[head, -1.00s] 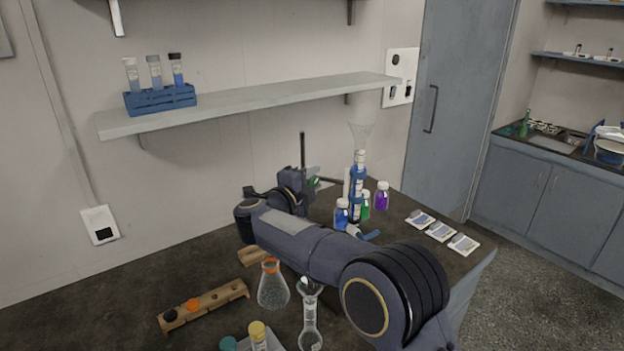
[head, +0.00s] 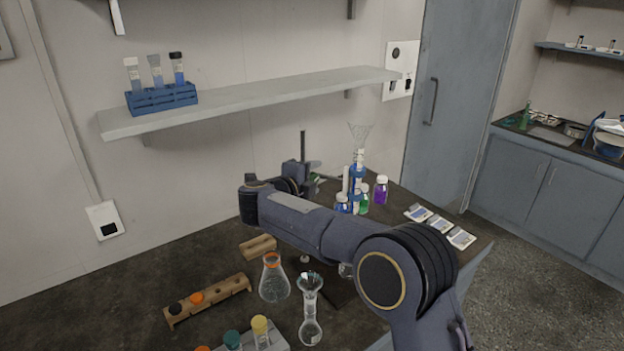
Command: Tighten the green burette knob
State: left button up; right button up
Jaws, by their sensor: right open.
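The burette (head: 357,172) stands upright at the back right of the dark bench, with a clear funnel (head: 359,136) at its top and blue parts along it. A small green piece (head: 315,178), probably the green knob, shows just left of the burette beside my right gripper (head: 312,172). My right gripper is open, with its fingers pointing toward the burette stand. My own arm hides part of the gripper and the stand's lower part. I cannot tell whether the fingers touch the green piece. My left gripper is not in view.
Bottles with blue (head: 343,204), green (head: 363,199) and purple (head: 381,190) contents stand by the burette. A conical flask (head: 273,280), a volumetric flask (head: 311,310) and a wooden rack (head: 208,299) are in front. A wall shelf (head: 250,98) hangs above the bench.

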jog(key=b+v, duration=0.2)
jog(key=v, duration=0.5)
jog(key=shift+s+a, duration=0.2)
jog(key=shift+s, duration=0.15)
jog(key=shift+r, duration=0.15)
